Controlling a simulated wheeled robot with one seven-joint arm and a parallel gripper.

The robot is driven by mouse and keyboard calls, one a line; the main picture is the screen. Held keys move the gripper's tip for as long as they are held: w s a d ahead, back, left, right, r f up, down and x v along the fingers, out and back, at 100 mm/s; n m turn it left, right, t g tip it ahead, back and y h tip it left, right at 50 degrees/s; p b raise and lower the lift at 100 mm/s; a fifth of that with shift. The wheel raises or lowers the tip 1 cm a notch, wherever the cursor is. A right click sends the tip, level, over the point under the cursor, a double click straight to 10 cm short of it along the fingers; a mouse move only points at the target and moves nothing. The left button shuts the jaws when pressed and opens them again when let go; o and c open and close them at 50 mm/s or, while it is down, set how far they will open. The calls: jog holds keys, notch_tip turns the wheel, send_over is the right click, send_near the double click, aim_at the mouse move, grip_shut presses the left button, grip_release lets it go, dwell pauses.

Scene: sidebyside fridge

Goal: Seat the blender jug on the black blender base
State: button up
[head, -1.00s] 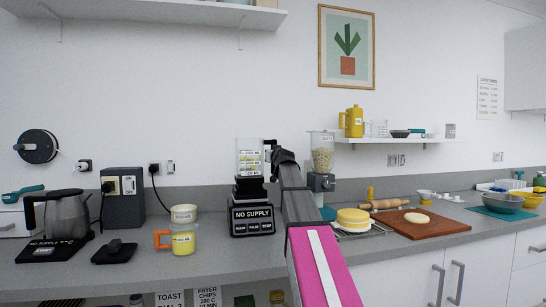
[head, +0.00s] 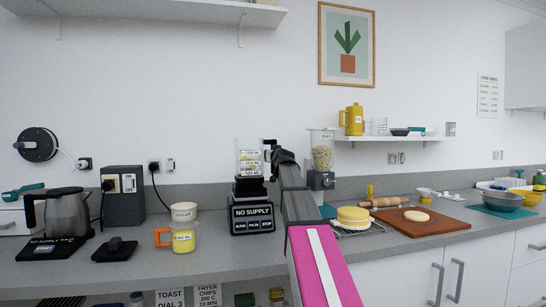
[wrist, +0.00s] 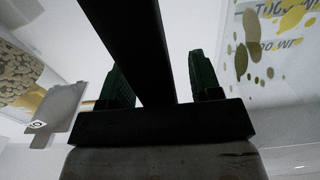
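The clear blender jug (head: 249,158), with printed labels on its side, stands upright over the black blender base (head: 252,219), which reads "NO SUPPLY". Its dark lower part meets the base top with no clear gap, but I cannot tell if it is fully down. My gripper (head: 273,157) is at the jug's right side, by its black handle (head: 269,142), partly hidden by my arm. In the wrist view the dark handle (wrist: 135,45) runs between the two fingers of my gripper (wrist: 162,80). The fingers stand apart, with a gap visible beside the right one.
A yellow-filled mug (head: 183,239), a white tub (head: 183,211) and a kettle (head: 66,213) are to the left. A cutting board (head: 410,224) lies to the right.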

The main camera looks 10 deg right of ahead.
jog(key=shift+f, duration=0.1)
jog(key=s, duration=1)
jog(key=shift+s, duration=0.4)
jog(key=shift+s, duration=0.1)
